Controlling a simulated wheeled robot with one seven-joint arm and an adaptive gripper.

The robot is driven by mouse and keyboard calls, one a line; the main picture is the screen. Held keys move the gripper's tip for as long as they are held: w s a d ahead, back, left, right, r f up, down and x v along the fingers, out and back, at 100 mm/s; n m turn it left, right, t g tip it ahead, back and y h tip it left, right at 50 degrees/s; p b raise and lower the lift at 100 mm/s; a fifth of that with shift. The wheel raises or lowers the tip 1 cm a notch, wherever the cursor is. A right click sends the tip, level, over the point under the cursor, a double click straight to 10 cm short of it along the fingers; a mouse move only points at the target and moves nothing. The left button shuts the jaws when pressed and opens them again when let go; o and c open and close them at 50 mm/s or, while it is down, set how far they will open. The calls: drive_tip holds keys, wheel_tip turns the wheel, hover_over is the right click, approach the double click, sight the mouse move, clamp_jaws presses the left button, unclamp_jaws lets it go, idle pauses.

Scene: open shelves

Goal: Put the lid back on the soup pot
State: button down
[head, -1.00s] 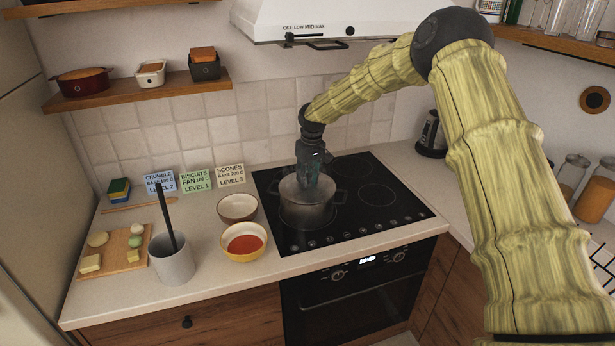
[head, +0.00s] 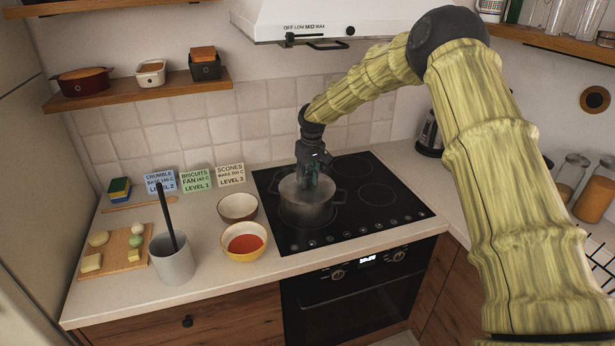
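The soup pot (head: 307,211) stands on the front left part of the black hob in the head view, with a steamy haze about it. My gripper (head: 308,183) is directly over the pot, pointing down, with its fingertips at the height of the pot's top. The fingers are small and dim here, so I cannot tell whether they are open or shut. The lid is not clearly distinguishable; the pot's top is partly hidden by my gripper and the haze.
A red-filled bowl (head: 244,242) and an empty bowl (head: 237,207) stand left of the hob (head: 375,215). A grey holder (head: 173,262) with a dark utensil stands farther left, near a cutting board (head: 117,252). The range hood (head: 318,22) hangs above. The right side of the hob is clear.

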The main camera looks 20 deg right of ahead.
idle(0.8)
drive_tip(key=c, duration=0.6)
unclamp_jaws()
drive_tip(key=shift+r, duration=0.1)
drive_tip(key=shift+r+p, duration=1.95)
drive_tip(key=shift+r, duration=1.45)
clamp_jaws()
